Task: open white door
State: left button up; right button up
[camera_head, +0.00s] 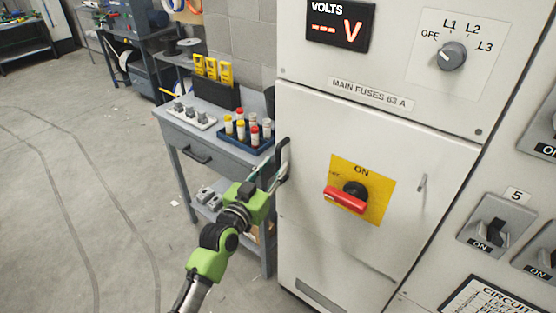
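The white door (310,130) labelled MAIN FUSES 63 A is on the front of a pale cabinet and looks shut. It carries a red rotary handle (346,199) on a yellow ON plate, lying nearly level. A small grey latch (422,183) is on its right side. My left gripper (275,172) reaches up to the left edge of the door, where a dark upright bar shows. I cannot tell if this bar is a door handle or a finger, nor if the fingers are closed on anything. My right gripper is out of view.
A grey workbench (214,142) stands just left of the cabinet, with a blue tray (246,139) of capped bottles and yellow items (213,69). A selector knob (452,56) and a volts display (340,25) are above the door. Breaker switches (495,225) are at right. The floor at left is clear.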

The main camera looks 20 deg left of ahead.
aim_at(277, 164)
pick_arm(q)
jog(key=shift+w+d, duration=0.15)
jog(key=shift+w, duration=0.65)
jog(key=shift+w+d, duration=0.1)
jog(key=shift+w, duration=0.7)
grip_shut()
